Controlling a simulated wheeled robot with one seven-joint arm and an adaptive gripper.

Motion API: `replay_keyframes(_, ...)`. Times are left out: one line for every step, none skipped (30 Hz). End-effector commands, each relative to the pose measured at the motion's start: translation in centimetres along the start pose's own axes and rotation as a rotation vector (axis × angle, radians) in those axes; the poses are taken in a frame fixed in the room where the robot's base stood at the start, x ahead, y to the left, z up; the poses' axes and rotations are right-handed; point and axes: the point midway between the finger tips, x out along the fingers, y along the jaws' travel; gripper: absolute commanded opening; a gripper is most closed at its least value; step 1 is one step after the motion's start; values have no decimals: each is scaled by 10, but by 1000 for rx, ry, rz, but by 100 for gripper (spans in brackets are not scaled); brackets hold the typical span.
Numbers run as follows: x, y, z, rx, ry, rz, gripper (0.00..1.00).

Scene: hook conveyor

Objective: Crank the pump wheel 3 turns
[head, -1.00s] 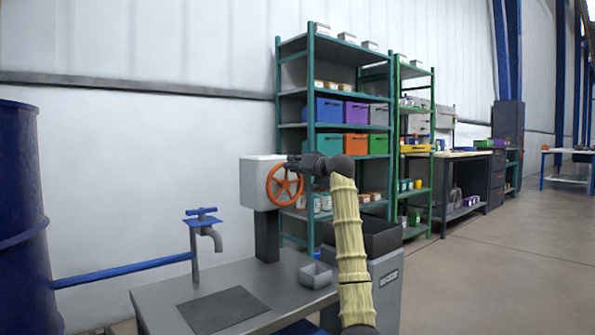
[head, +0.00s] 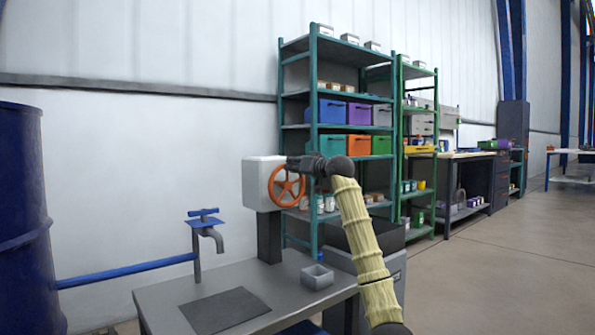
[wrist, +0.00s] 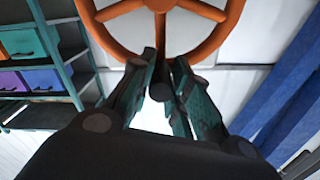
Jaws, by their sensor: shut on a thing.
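The orange pump wheel (head: 271,187) is mounted on the right face of a white pump housing (head: 257,183) on a dark post. My gripper (head: 293,163) is at the top of the wheel's rim in the head view. In the wrist view, the wheel (wrist: 209,46) fills the top of the picture. There my gripper (wrist: 160,86) is shut on a dark crank handle (wrist: 160,91) that sticks out from the rim toward the camera. The fingers partly hide the handle, and the wheel's full turn position is hard to read.
A grey bench (head: 160,298) holds a tap (head: 206,232) and a small grey bin (head: 317,277). A blue drum (head: 22,215) stands at the left. Shelves (head: 314,90) with coloured bins stand behind the wheel. The floor at the right is open.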

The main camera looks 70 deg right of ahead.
Motion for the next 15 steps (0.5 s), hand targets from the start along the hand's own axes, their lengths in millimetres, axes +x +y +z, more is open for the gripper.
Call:
replay_keyframes(1, 0, 0, -1, 0, 0, 0)
replay_keyframes(1, 0, 0, -1, 0, 0, 0)
replay_keyframes(1, -1, 0, -1, 0, 0, 0)
replay_keyframes(1, -1, 0, -1, 0, 0, 0)
replay_keyframes(0, -1, 0, -1, 0, 0, 0)
replay_keyframes(0, -1, 0, -1, 1, 0, 0)
replay_keyframes(0, -1, 0, -1, 1, 0, 0)
replay_keyframes(0, -1, 0, -1, 1, 0, 22)
replay_keyframes(0, -1, 0, -1, 1, 1, 29)
replay_keyframes(0, -1, -1, -1, 1, 1, 35)
replay_keyframes(-1, 0, -1, -2, 1, 1, 40)
replay_keyframes(-2, 0, -1, -2, 1, 2, 40)
replay_keyframes(-2, 0, -2, -2, 2, 3, 40)
replay_keyframes(-3, 1, -2, -2, 2, 3, 40)
replay_keyframes(-3, 1, -2, -2, 2, 4, 40)
